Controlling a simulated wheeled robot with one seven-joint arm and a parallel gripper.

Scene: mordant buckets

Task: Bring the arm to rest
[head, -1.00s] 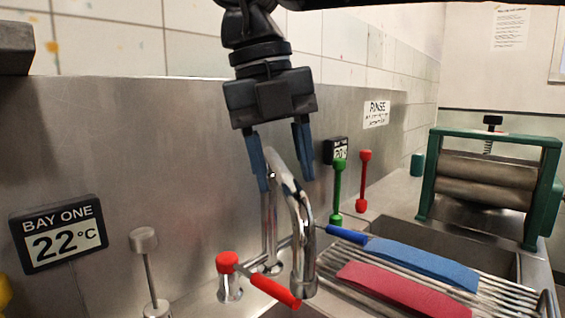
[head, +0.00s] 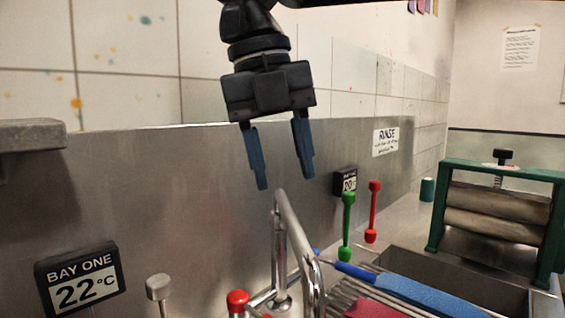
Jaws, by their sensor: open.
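My gripper (head: 284,183) hangs pointing down in the upper middle of the head view, in front of the steel back wall. Its two blue fingers are apart with nothing between them. The chrome tap (head: 292,225) stands just below the fingertips in the picture; I cannot tell the distance in depth.
A red tap knob (head: 237,301) and a grey knob (head: 159,287) are at the bottom. A BAY ONE display (head: 78,281) reads 22°C.

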